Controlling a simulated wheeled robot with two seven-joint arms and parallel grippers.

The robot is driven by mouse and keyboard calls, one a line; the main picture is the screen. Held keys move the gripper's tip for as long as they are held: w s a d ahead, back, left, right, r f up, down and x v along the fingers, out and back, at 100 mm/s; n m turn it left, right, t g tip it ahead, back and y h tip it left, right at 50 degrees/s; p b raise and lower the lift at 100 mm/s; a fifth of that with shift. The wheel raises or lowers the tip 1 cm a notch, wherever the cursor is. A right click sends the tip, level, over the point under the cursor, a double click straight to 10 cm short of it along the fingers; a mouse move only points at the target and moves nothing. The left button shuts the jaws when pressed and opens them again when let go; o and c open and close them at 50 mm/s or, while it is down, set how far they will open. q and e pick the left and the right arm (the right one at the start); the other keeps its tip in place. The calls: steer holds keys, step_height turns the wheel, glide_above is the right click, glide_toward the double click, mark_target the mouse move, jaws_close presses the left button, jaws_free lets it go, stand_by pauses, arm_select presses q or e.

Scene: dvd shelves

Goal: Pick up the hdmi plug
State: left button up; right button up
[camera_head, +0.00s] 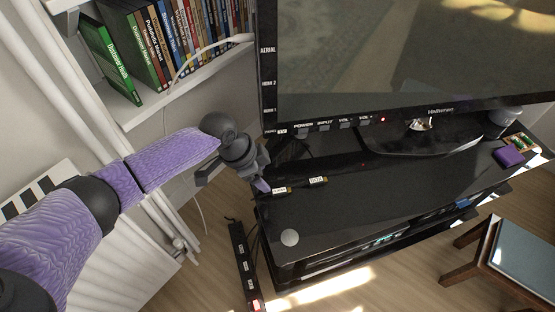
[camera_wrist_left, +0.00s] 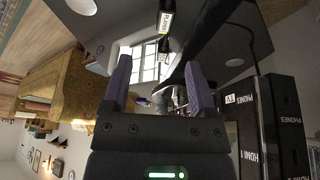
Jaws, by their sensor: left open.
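Two small black plugs with pale printed labels lie on the black TV stand (camera_head: 345,215), below the TV's left corner. The nearer plug (camera_head: 281,190) is beside my left gripper (camera_head: 262,183); the other plug (camera_head: 318,181) lies a little to its right. In the left wrist view, one labelled plug (camera_wrist_left: 166,20) is at the top and another (camera_wrist_left: 164,46) is just below it, beyond the fingertips. My left gripper (camera_wrist_left: 158,66) is open, with nothing visibly held between its purple fingers. The label text is too small to read surely. My right gripper is not in view.
The TV (camera_head: 400,60) stands close behind the plugs, with labelled ports along its left edge. A DVD shelf (camera_head: 150,105) is at upper left. A purple box (camera_head: 508,156) sits at right. The stand's front middle is clear.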

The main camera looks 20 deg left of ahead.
mark_target(278, 191)
arm_select(q)
steer(key=b+x, duration=0.2)
steer(key=x, duration=0.1)
steer(key=b+x, duration=0.5)
steer(key=x, duration=0.2)
steer(key=shift+w+a+b, duration=0.2)
steer(key=shift+a+b, duration=0.05)
steer(key=shift+b, duration=0.15)
steer(key=shift+w+d+f, duration=0.1)
steer(key=shift+r, duration=0.3)
steer(key=shift+c, duration=0.3)
jaws_close()
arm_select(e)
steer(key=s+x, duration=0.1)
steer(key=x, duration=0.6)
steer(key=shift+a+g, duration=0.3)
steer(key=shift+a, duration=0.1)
